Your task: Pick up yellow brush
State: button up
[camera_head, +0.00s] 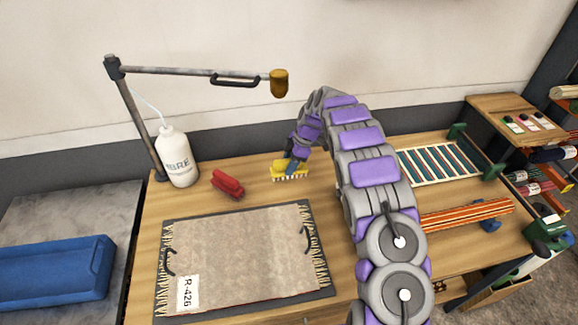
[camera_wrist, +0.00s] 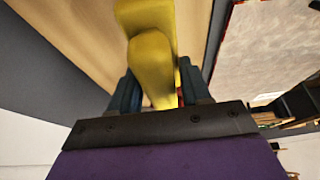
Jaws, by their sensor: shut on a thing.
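The yellow brush (camera_head: 281,174) is at the back of the wooden table in the head view, with pale bristles pointing down. My gripper (camera_head: 291,168) reaches down onto it from above. In the wrist view the yellow brush (camera_wrist: 152,60) fills the space between the two dark blue fingers of my gripper (camera_wrist: 158,92), which is shut on it. The bristles are hidden in the wrist view. I cannot tell whether the bristles touch the table.
A red brush (camera_head: 227,184) lies left of the yellow one. A white bottle (camera_head: 177,158) stands by a lamp-like arm (camera_head: 190,71) overhead. A rug sample (camera_head: 240,255) covers the table front.

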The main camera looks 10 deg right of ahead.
jog(key=s+a+r+p, duration=0.1)
jog(key=s, duration=1.4)
jog(key=shift+s+a, duration=0.25)
jog(key=shift+r, duration=0.1)
